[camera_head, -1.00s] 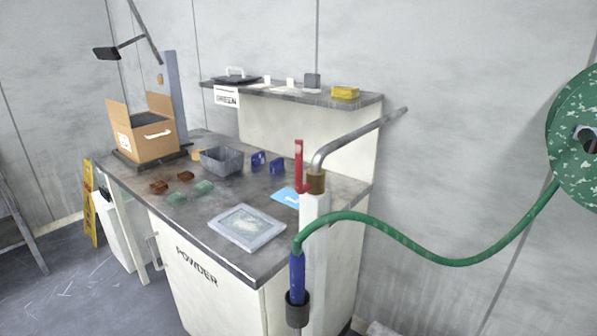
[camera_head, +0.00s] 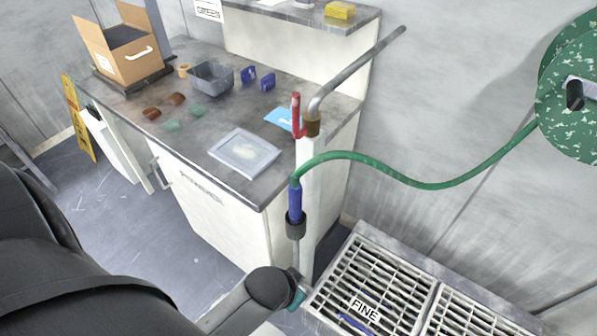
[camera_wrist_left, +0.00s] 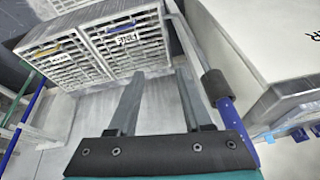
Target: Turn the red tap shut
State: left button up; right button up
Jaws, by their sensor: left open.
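A bent grey pipe (camera_head: 350,74) rises from the fitting. My left gripper (camera_wrist_left: 157,75) is open in the left wrist view, with nothing between its fingers. In the head view its teal part shows low beside the post, well below the tap; its fingers are hard to make out there. The tap is not clearly visible in the left wrist view. My right gripper is not in view.
A green hose (camera_head: 420,183) runs from a reel (camera_head: 570,100) to a blue nozzle (camera_head: 295,204) in a black holder (camera_head: 296,225) on the post. The workbench (camera_head: 215,185) stands left behind it. Slatted racks (camera_head: 395,265), one labelled FINE, stand at lower right.

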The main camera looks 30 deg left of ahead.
pick_arm(q)
jog(key=w+d+r+m+t+h+p, duration=0.15)
jog(key=w+r+t, duration=0.45)
jog(key=r, duration=0.8)
jog(key=w+d+r+m+t+h+p, duration=0.1)
jog(key=w+d+r+m+t, duration=0.2)
jog(key=w+r, duration=0.85)
jog(key=w+d+r+m+t+h+p, duration=0.15)
jog(key=w+r+m+t, duration=0.35)
jog(key=r, duration=1.2)
jog(key=s+d+r+m+g+h, duration=0.3)
jog(key=d+r+m+h, duration=0.7)
jog(key=m+h, duration=0.35)
jog(key=m+g+y, duration=0.9)
jog(key=g+y, duration=0.6)
jog(key=y, duration=0.2)
send_over(297, 132)
jog(key=f, duration=0.9)
jog(key=shift+w+f, duration=0.1)
jog(key=shift+w, duration=0.3)
jog(key=shift+s+a, duration=0.1)
jog(key=shift+a, duration=0.2)
jog(key=shift+f, duration=0.2)
notch_tip(297, 132, down, 15)
jog(key=shift+r+p, duration=0.15)
jog(key=shift+p, duration=0.35)
